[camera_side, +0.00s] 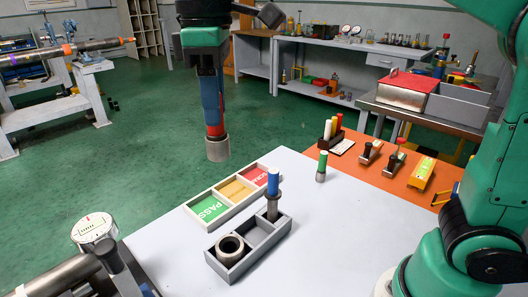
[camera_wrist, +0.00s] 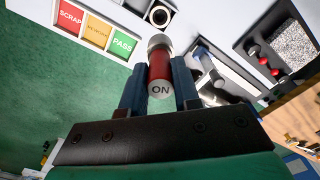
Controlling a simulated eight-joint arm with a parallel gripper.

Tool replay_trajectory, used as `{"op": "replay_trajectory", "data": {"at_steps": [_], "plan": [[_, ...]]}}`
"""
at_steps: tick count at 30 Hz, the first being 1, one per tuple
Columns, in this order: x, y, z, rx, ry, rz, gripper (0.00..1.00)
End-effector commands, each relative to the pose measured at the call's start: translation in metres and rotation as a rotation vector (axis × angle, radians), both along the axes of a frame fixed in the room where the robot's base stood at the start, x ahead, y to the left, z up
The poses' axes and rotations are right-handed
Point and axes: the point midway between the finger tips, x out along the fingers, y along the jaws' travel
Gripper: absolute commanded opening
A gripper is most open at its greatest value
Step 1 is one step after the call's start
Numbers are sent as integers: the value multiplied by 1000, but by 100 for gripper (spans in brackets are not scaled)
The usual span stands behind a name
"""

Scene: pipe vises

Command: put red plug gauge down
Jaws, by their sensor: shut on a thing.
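My gripper (camera_side: 213,122) is shut on the red plug gauge (camera_wrist: 158,70), its fingers on either side of the red handle. In the side view the gauge's wide grey metal end (camera_side: 217,149) hangs straight down below the fingers. Nothing touches it there. It shows up and left of the white tabletop (camera_side: 300,240); its height above things is hard to tell. In the wrist view the handle's end reads "ON".
A three-part tray (camera_side: 212,206) with PASS, rework and SCRAP sections lies on the table. A grey two-part box (camera_side: 250,262) holds a metal ring (camera_side: 231,247) and an upright blue gauge (camera_side: 273,183). A green gauge (camera_side: 321,163) stands nearby. The front right tabletop is bare.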

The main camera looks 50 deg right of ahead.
Motion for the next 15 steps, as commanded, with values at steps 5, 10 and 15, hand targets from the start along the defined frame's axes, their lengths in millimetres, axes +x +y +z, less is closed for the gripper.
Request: {"op": "replay_trajectory", "data": {"at_steps": [5,10,15], "plan": [[0,0,22,0,0,0,0],[10,-32,23,0,0,-69,0],[18,-77,23,1,-1,-161,0]]}}
